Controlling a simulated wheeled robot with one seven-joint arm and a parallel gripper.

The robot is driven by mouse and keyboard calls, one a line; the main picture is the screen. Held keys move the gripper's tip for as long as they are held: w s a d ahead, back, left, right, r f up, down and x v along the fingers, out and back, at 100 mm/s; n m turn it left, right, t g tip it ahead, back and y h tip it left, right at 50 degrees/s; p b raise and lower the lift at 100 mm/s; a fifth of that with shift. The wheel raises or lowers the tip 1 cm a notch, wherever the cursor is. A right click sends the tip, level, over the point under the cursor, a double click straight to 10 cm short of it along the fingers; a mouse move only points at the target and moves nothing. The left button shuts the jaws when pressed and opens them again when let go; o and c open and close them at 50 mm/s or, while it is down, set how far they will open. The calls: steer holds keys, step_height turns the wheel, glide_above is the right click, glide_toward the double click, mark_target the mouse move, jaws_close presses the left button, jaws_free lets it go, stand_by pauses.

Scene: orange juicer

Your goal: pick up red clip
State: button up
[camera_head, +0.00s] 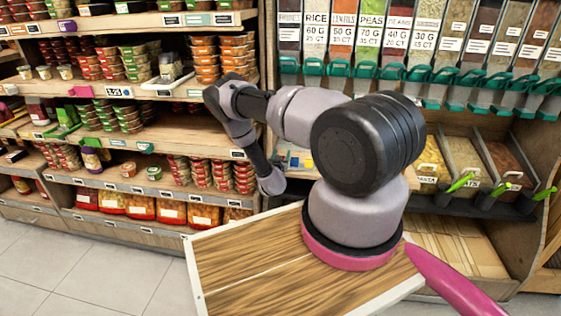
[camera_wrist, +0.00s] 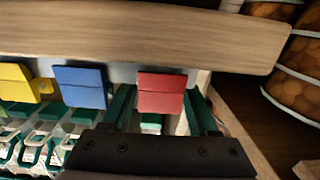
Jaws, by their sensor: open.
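The red clip (camera_wrist: 161,93) shows in the wrist view, hanging just below a wooden shelf edge. My gripper (camera_wrist: 160,104) is open, with its dark green fingers on either side of the red clip's lower part. Whether either finger touches it I cannot tell. A blue clip (camera_wrist: 82,88) and a yellow clip (camera_wrist: 18,86) are in a row to its left. In the head view, the blue clip (camera_head: 308,163) is small behind my arm; the red clip and my gripper cannot be made out there.
The wooden shelf edge (camera_wrist: 140,35) runs across the wrist view above the clips. Green-and-clear bins (camera_wrist: 35,145) are at lower left, and jars (camera_wrist: 300,60) stand at right. In the head view, stocked shelves (camera_head: 125,175) are at left and dispensers (camera_head: 370,45) at the back.

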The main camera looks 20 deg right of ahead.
jaws_close()
